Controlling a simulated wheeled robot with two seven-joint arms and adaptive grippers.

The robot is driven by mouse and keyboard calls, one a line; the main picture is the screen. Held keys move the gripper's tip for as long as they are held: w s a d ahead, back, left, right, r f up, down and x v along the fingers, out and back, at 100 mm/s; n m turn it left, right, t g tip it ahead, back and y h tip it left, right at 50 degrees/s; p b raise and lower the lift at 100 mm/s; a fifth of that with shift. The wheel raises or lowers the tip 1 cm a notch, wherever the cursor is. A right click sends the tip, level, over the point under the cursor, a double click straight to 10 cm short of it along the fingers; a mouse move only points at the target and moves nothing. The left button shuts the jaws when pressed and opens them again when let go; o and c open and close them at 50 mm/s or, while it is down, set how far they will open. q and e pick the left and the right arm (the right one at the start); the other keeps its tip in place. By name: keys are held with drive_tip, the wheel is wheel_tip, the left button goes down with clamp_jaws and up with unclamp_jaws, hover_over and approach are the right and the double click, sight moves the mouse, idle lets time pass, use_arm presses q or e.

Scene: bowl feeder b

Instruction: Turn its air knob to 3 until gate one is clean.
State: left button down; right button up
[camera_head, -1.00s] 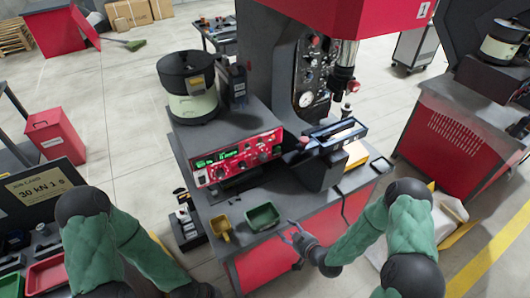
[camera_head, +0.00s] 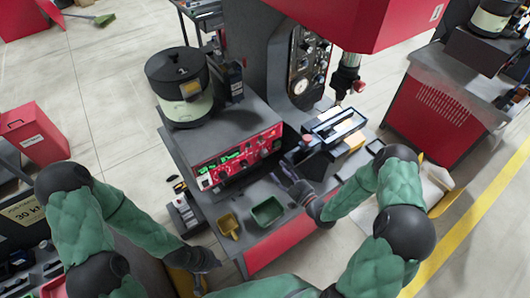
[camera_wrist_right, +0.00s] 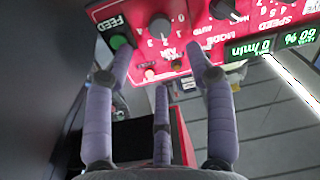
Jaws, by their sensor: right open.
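The red control panel (camera_head: 236,160) fronts the grey bowl feeder unit, with a lit green display and knobs. In the right wrist view it appears upside down. The dark air knob (camera_wrist_right: 160,29) has numbers around it; its exact setting is unclear. A speed knob (camera_wrist_right: 222,8) and a green feed button (camera_wrist_right: 118,42) flank it. My right gripper (camera_head: 288,183) is at the panel's front right. Its fingers (camera_wrist_right: 160,50) are spread, empty, and apart from the air knob. My left gripper (camera_head: 198,270) is low at the table's front left; its fingers are unclear. Gate one cannot be made out.
The dark feeder bowl (camera_head: 182,80) stands on the unit. A yellow scoop (camera_head: 229,226) and a green tray (camera_head: 267,212) lie before the panel. A black track fixture (camera_head: 335,122) stands right of it. A red press head (camera_head: 370,20) overhangs behind.

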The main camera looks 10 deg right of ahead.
sight(266, 155)
drive_tip(key=x, duration=0.9)
drive_tip(key=shift+w+a, duration=0.1)
clamp_jaws()
